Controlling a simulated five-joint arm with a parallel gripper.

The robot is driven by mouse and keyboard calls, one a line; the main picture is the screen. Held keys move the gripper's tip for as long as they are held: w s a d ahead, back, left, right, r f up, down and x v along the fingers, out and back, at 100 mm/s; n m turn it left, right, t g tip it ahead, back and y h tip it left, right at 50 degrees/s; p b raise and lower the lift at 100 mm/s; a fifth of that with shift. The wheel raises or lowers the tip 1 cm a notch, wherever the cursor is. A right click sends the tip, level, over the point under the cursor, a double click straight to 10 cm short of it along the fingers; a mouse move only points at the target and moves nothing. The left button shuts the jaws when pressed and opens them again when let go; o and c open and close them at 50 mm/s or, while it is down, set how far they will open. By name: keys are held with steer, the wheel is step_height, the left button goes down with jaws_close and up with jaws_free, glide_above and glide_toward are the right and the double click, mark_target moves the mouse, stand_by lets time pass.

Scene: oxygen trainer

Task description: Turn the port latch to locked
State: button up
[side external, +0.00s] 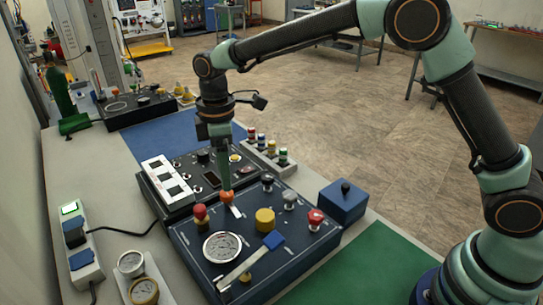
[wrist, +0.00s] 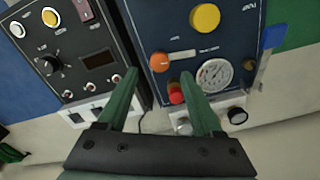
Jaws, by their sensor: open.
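A dark blue panel (side external: 190,240) on the bench carries the controls. An orange knob (side external: 228,197) with a white pointer bar sits near its far edge; in the wrist view this knob (wrist: 160,62) has its bar pointing right. A lever with a blue end (side external: 273,240) and pale bar lies slanted across the near part; its blue end also shows in the wrist view (wrist: 273,38). The labels are too small to read, so I cannot tell which is the port latch. My gripper (side external: 226,188) points down above the orange knob, open, its fingertips (wrist: 159,75) on either side of it; contact is unclear.
A red knob (wrist: 176,93), a gauge (side external: 222,247) and a yellow knob (side external: 265,219) are close by on the panel. A second panel (side external: 185,175) adjoins it. A blue box (side external: 343,203) stands to the right. A green mat (side external: 335,270) is clear.

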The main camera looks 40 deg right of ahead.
mark_target(233, 207)
steer(key=shift+f, duration=2.55)
jaws_close()
